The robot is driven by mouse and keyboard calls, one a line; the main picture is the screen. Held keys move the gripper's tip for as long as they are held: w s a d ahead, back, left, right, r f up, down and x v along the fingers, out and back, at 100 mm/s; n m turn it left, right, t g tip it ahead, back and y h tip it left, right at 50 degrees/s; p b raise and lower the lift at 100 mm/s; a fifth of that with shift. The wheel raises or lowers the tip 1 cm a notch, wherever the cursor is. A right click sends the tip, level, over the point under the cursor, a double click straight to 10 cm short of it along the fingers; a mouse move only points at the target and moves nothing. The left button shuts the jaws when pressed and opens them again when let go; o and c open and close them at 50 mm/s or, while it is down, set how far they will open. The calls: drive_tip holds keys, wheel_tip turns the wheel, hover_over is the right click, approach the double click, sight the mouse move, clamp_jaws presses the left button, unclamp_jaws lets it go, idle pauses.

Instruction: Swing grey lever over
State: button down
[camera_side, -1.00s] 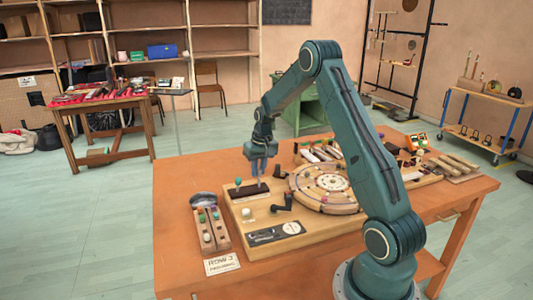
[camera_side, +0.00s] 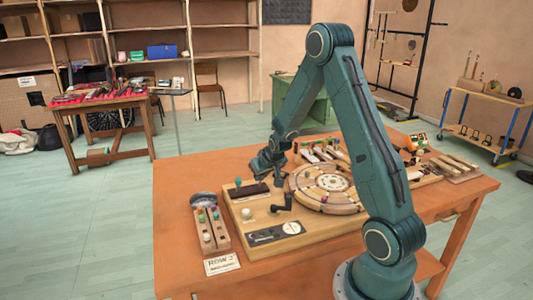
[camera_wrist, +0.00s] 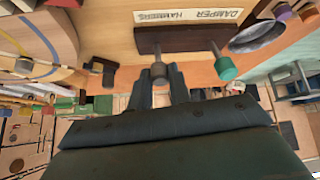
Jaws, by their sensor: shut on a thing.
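The grey lever (camera_wrist: 158,70) shows in the wrist view as a short rod with a grey knob, coming out of a dark block (camera_wrist: 185,38). My gripper (camera_wrist: 161,82) is shut on the grey lever, with one finger on each side of its knob. A second lever with a teal knob (camera_wrist: 226,68) stands to its right on the same block. In the side view, my gripper (camera_side: 270,170) is low and tilted at the right end of the dark block (camera_side: 250,191). The teal knob (camera_side: 238,181) shows at the left end. My gripper hides the grey lever there.
A round wooden wheel (camera_side: 326,183) lies close to the right of the block. A black crank (camera_side: 283,203) stands in front. A rack with coloured knobs (camera_side: 208,230) is at the left. A label reading "damper hammers" (camera_wrist: 190,17) lies beside the block.

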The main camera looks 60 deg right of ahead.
drive_tip(key=shift+s+a+t, duration=0.1)
drive_tip(key=shift+t, duration=0.2)
idle(0.4)
drive_tip(key=c, duration=1.3)
unclamp_jaws()
drive_tip(key=shift+f, duration=0.1)
drive_tip(key=shift+s, duration=0.1)
drive_tip(key=v, duration=1.3)
drive_tip(key=shift+a+r, duration=0.25)
drive_tip(key=shift+a, duration=0.15)
drive_tip(key=shift+a, duration=0.1)
